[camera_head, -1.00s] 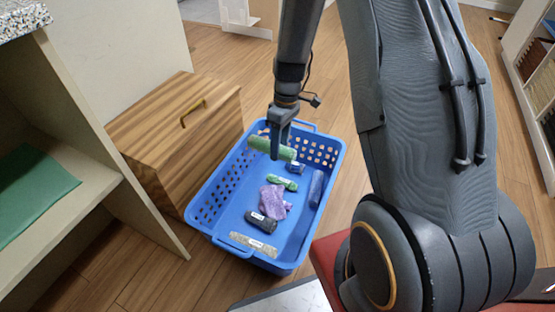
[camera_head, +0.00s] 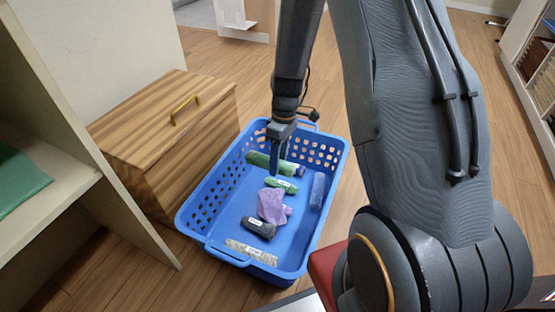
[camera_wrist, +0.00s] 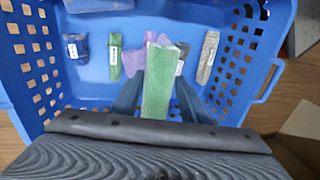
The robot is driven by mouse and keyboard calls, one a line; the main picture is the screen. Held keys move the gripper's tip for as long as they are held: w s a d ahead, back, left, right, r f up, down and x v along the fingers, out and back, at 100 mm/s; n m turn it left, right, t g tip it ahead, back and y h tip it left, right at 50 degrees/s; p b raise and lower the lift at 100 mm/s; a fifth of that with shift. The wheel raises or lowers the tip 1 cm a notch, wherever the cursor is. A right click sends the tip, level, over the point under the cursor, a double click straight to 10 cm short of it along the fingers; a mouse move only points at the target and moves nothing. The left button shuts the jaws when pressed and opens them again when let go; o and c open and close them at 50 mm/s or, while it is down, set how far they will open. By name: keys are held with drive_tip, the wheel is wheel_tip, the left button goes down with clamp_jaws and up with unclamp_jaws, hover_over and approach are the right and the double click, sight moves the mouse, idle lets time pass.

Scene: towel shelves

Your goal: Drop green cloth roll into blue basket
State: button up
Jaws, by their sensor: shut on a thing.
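A green cloth roll (camera_head: 257,160) is held between the fingers of my gripper (camera_head: 276,165), inside the upper part of the blue basket (camera_head: 218,205). In the wrist view the green roll (camera_wrist: 160,82) stands between the two dark fingers of my gripper (camera_wrist: 158,95), with the basket floor beyond it. The blue basket's rim (camera_wrist: 270,80) also shows there. The gripper is shut on the roll. Whether the roll touches anything in the basket cannot be told.
In the basket lie another green roll (camera_head: 282,184), a purple cloth (camera_head: 272,205), a dark roll (camera_head: 260,228), a grey patterned roll (camera_head: 250,250) and a blue roll (camera_head: 318,190). A wooden chest (camera_head: 165,140) stands left of the basket. A shelf (camera_head: 60,200) with a green cloth is further left.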

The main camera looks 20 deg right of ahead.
drive_tip(key=shift+f, duration=0.4)
drive_tip(key=o, duration=1.1)
drive_tip(key=shift+r, duration=0.1)
drive_tip(key=p+v, duration=0.3)
drive_tip(key=v, duration=0.4)
drive_tip(key=shift+w+r, duration=0.1)
drive_tip(key=shift+r, duration=0.25)
